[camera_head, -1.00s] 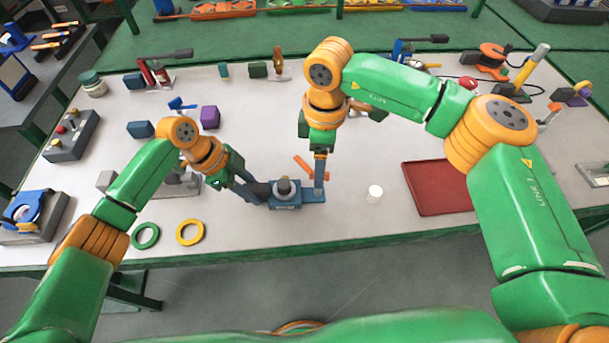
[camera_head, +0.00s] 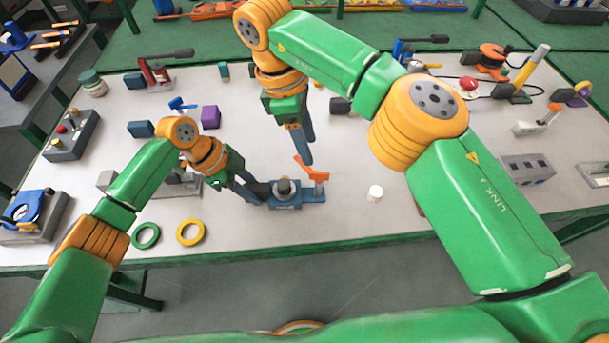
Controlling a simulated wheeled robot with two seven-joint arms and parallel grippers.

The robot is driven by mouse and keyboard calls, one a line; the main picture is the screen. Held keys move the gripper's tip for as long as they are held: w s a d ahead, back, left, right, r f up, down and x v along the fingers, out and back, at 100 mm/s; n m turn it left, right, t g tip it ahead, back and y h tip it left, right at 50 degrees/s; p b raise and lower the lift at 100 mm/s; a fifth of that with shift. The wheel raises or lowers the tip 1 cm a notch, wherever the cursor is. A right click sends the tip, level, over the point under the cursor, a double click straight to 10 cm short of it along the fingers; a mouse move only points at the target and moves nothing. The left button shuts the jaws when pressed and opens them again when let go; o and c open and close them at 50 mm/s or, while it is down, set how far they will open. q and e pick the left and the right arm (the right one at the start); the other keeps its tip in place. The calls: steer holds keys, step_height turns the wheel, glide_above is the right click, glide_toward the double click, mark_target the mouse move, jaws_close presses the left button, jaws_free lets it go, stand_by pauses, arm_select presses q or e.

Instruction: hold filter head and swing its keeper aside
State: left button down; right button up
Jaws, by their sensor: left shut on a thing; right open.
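The filter head (camera_head: 283,186) is a small dark round piece standing on a blue block (camera_head: 287,202) near the table's front edge. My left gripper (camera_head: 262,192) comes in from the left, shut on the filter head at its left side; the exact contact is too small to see. The keeper, an orange lever (camera_head: 312,170), stands at the right end of the blue block and slants up to the left. My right gripper (camera_head: 307,158) is above and behind the keeper, pointing down. It is open and looks empty, apart from the keeper.
A green ring (camera_head: 146,236) and a yellow ring (camera_head: 190,232) lie at front left. A purple block (camera_head: 211,117) is behind my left arm. A grey block with holes (camera_head: 527,168) is at right. My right arm covers most of a red tray.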

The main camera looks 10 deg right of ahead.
mark_target(317, 171)
arm_select(q)
steer(key=shift+d, duration=0.1)
arm_select(e)
steer(key=x, duration=0.9)
steer(key=shift+d, duration=0.1)
jaws_close()
stand_by(1.2)
arm_select(q)
steer(key=shift+s, duration=0.1)
arm_select(e)
steer(key=m+g, duration=0.1)
steer(key=m, duration=0.4)
steer(key=shift+w+y, duration=0.15)
steer(key=shift+y, duration=0.15)
steer(key=shift+m, duration=0.8)
steer(key=c, duration=0.5)
jaws_free()
steer(key=o, duration=0.9)
steer(key=shift+r, duration=0.1)
steer(key=shift+c, duration=0.2)
